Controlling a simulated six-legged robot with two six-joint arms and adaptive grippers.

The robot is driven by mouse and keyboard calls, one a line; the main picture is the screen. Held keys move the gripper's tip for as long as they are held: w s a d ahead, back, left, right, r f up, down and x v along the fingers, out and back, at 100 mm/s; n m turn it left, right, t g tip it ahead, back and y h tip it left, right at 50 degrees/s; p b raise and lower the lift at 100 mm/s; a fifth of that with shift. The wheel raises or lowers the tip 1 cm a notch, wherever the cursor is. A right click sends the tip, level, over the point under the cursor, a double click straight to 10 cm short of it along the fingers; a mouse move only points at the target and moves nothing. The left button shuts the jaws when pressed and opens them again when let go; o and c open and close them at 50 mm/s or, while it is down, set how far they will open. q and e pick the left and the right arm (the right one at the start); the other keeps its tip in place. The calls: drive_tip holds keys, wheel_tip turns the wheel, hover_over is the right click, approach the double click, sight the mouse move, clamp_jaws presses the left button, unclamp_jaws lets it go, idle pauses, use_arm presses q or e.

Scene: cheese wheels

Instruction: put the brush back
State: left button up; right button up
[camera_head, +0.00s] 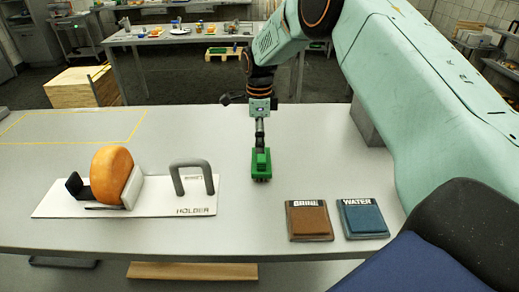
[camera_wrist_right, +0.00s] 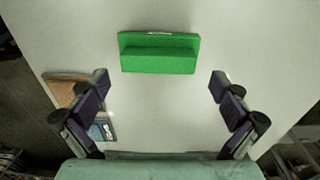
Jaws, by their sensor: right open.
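A green brush (camera_head: 261,166), a block with a raised ridge, sits on the table right of the grey arch. It also shows in the right wrist view (camera_wrist_right: 160,53), lying crosswise at top centre. My right gripper (camera_head: 260,130) points down over the brush in the head view. In the right wrist view my right gripper (camera_wrist_right: 163,84) has its fingers spread wide and nothing between them; the brush lies just beyond the fingertips. A white board (camera_head: 150,210) marked HOLDER carries a grey arch (camera_head: 192,176) and an orange cheese wheel (camera_head: 110,174). My left gripper is not in view.
A brown pad (camera_head: 309,220) and a blue pad (camera_head: 362,218) marked WATER lie at the front right. A yellow outline (camera_head: 70,112) marks the back left of the table (camera_head: 215,240). The tabletop between arch and brush is clear.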

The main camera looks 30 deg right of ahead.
wheel_tip(320, 180, up, 7)
idle(0.3)
